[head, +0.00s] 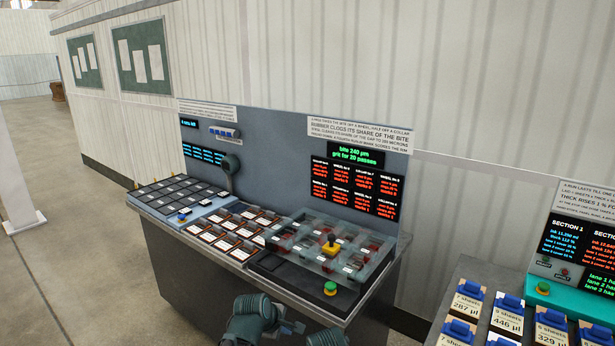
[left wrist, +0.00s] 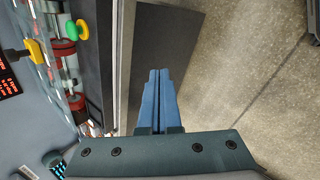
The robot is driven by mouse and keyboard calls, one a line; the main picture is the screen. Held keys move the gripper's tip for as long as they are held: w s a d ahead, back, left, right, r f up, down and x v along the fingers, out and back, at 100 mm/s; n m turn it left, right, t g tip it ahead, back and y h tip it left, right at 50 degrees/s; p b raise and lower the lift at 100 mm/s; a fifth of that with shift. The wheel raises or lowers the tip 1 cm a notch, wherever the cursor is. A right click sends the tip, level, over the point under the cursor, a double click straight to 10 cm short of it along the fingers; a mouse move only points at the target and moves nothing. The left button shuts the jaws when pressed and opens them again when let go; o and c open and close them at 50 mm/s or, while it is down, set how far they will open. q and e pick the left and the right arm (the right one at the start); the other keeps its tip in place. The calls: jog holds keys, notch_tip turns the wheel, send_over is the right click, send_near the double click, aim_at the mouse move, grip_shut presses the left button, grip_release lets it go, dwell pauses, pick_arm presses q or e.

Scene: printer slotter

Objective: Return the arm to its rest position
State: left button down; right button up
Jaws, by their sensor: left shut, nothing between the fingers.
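My left gripper (left wrist: 158,98) shows in the left wrist view with its two blue fingers closed together and nothing between them. It points past the front edge of the console toward the floor. In the head view my left gripper (head: 290,328) is low in the picture, in front of the console (head: 250,290), partly cut off by the bottom edge. Two teal arm parts show there. My right gripper is not seen in either view.
The console carries a clear-covered unit with a yellow lever (head: 331,246) and a green button (head: 330,288), also seen in the left wrist view (left wrist: 82,29). A second table with blue-handled blocks (head: 467,288) stands at right. Open floor (head: 110,270) lies at left.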

pick_arm(q)
jog(key=s+a+f+m+g+y, duration=0.2)
jog(key=s+a+m+g, duration=0.1)
jog(key=s+a+m, duration=0.35)
jog(key=s+a+f+m+g+y, duration=0.1)
jog(key=s+a+f+m+g, duration=0.1)
jog(key=s+a+m, duration=0.45)
jog(key=s+d+m+g+y, duration=0.1)
jog(key=s+d+m, duration=0.4)
jog(key=d, duration=0.7)
jog(key=s, duration=0.2)
jog(key=shift+s+d+r, duration=0.25)
jog(key=shift+s+d, duration=0.05)
jog(key=shift+d, duration=0.05)
